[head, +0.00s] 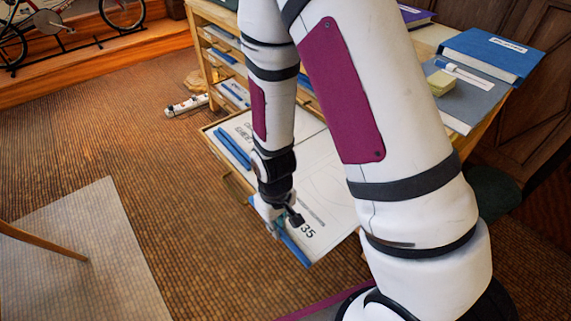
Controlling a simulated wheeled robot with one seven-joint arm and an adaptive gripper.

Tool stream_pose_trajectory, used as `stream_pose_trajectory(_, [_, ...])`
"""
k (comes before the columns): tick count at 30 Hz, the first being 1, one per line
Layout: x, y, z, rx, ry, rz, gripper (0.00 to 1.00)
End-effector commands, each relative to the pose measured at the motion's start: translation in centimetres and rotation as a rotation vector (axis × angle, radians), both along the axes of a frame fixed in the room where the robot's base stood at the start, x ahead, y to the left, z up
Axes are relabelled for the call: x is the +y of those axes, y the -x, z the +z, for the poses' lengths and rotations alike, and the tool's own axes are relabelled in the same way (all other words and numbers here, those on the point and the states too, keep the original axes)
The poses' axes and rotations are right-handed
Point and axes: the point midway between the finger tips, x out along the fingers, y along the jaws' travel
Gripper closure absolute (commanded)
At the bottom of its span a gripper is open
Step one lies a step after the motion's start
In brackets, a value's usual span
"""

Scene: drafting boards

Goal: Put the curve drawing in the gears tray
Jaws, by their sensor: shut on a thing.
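A white sheet with faint curved lines (325,185) and a large "35" lies over a pulled-out tray (205,133); I take it to be the curve drawing. A blue strip (293,248) runs along its near edge. My gripper (277,228) is shut at this near edge, by the strip; the fingertips are small and the exact hold is hard to see. Another blue strip (233,148) lies at the tray's left side, beside printed lettering too small to read. Whether the sheet touches the tray I cannot tell.
More shelves with blue-edged sheets (232,92) sit in the wooden rack behind. A blue binder (490,55) and a yellowish block (437,82) lie on the top at right. A white object (187,105) lies on the floor. A pale mat (85,255) is at left.

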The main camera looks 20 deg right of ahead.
Motion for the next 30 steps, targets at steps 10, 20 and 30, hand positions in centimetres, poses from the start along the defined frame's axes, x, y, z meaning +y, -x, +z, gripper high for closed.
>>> stream_pose_trajectory(10, [-3.3,-7.9,-1.0,-0.005,-0.001,-0.004,1.00])
stream_pose_trajectory(20, [-5.5,-13.3,-1.5,-0.001,0.001,-0.001,1.00])
stream_pose_trajectory(30, [-5.7,-13.6,-4.3,0.002,0.001,0.000,1.00])
